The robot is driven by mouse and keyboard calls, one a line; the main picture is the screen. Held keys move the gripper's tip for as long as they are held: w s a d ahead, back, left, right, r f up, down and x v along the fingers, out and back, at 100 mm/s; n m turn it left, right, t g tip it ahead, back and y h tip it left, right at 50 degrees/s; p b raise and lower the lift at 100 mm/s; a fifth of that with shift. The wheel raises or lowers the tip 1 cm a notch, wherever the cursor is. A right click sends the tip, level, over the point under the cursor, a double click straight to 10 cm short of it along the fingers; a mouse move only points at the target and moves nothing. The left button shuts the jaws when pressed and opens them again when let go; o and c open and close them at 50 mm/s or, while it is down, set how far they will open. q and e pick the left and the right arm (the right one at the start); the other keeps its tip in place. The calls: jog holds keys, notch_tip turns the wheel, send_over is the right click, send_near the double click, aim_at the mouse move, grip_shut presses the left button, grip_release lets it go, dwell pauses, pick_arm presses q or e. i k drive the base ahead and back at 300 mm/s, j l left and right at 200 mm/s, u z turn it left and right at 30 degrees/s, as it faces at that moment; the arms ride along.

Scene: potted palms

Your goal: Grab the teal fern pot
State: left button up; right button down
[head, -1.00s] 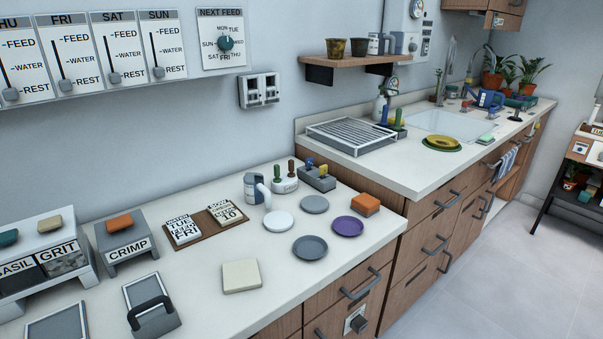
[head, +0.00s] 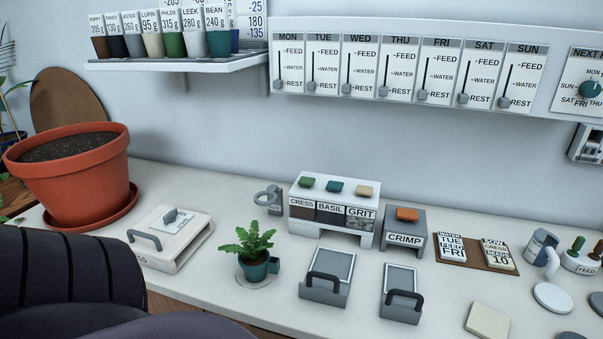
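The teal fern pot (head: 257,270) stands upright on the counter, left of the middle in the head view. A green fern (head: 248,240) grows out of it, and a small teal handle or cup shape shows on its right side. It sits on a pale round saucer (head: 243,280). Neither of my grippers shows in the head view. Dark rounded shapes fill the lower left corner and hide the counter's front there.
A large terracotta pot (head: 72,180) stands at the left. A white box with a grey handle (head: 165,240) is left of the fern. Two grey handled trays (head: 327,278) (head: 402,295) are to its right. A white seed dispenser (head: 331,212) stands behind. A shelf of cups (head: 180,62) hangs above.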

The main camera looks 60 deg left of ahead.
aim_at(254, 259)
jog(key=j+u, duration=0.1)
jog(key=u, duration=0.35)
jog(key=j+u, duration=0.1)
jog(key=u, duration=0.8)
jog(key=j+u, duration=0.1)
jog(key=u, duration=0.3)
jog(key=k+j+u, duration=0.15)
jog(key=k+j, duration=0.05)
jog(key=j, duration=0.05)
